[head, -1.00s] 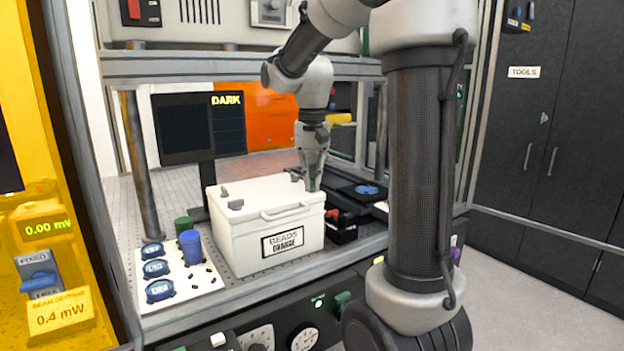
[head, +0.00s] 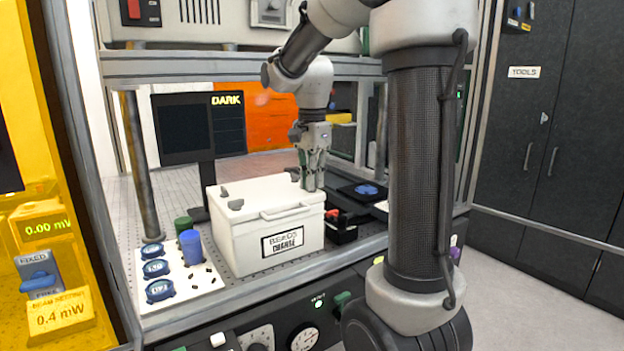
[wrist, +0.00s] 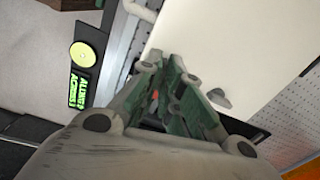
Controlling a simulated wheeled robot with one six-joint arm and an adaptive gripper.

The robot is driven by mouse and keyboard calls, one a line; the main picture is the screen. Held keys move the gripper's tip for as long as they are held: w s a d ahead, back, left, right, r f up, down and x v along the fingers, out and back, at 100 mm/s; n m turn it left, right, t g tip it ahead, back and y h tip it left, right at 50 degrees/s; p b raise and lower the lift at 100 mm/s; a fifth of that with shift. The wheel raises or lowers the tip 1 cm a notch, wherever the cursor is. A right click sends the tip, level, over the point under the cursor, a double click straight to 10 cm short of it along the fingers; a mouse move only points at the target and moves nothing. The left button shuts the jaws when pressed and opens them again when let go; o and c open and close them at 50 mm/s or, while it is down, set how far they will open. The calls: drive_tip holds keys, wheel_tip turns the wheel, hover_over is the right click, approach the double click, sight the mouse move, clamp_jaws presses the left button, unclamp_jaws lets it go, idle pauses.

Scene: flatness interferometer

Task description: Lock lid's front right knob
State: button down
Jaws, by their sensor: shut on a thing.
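A white box with a lid (head: 262,196) stands on the perforated bench; its front label shows the word BEADS. Grey knobs sit on the lid: one at the front left (head: 236,204), one at the back left, and one near the back right (head: 293,173). My gripper (head: 313,188) points down at the lid's front right corner, its fingers shut on the front right knob, which they hide in the head view. In the wrist view my gripper (wrist: 172,98) shows green finger pads close together over the lid's edge, and the white lid (wrist: 240,50) fills the upper right.
Blue-capped pots (head: 158,290) and a blue cylinder (head: 190,246) stand on a white board left of the box. A black holder with a red part (head: 340,222) stands close to its right. A dark monitor (head: 185,128) stands behind.

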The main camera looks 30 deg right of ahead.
drive_tip(key=shift+m, duration=0.6)
drive_tip(key=c, duration=1.6)
unclamp_jaws()
wheel_tip(320, 180, up, 12)
